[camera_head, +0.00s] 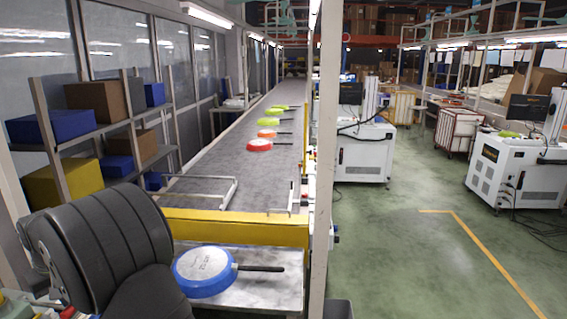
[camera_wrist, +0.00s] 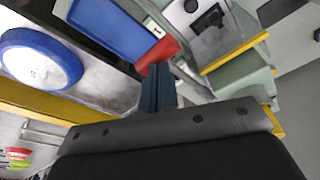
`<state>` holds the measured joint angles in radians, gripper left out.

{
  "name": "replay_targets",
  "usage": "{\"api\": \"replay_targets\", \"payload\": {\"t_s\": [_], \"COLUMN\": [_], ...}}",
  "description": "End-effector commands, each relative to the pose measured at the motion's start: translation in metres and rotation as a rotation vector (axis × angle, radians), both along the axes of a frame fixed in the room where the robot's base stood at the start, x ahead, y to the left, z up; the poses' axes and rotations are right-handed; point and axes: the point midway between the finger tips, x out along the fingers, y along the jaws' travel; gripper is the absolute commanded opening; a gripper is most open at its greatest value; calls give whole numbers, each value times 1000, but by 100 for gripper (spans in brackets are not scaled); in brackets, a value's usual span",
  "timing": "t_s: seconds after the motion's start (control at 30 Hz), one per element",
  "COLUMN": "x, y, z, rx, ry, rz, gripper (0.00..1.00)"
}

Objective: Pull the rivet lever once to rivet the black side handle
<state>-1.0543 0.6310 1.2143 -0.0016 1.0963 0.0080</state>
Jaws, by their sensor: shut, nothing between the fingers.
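My gripper (camera_wrist: 157,72) is shut and empty, its dark blue fingers pointing up the wrist view. A red part (camera_wrist: 158,51) lies just beyond the fingertips in the picture, by the corner of a blue panel. I cannot tell whether it is the rivet lever's grip, or whether the fingers touch it. The pan also shows at the left of the wrist view (camera_wrist: 45,57). A riveted side handle cannot be made out. My arm hides the head view's lower left.
The blue panel (camera_wrist: 108,27) and a grey-green machine body with yellow edges (camera_wrist: 245,78) surround the gripper. A yellow beam (camera_head: 235,228) separates the table from the conveyor (camera_head: 220,150), which carries several pans.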

Motion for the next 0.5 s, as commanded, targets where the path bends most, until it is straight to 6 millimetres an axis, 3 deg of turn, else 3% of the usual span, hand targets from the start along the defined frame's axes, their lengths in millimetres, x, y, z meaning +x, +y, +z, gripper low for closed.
{"api": "replay_targets", "payload": {"t_s": [0.5], "x": [0], "y": [-4], "z": [-23], "rx": [-1], "ry": [1], "rz": [0], "gripper": [0]}}
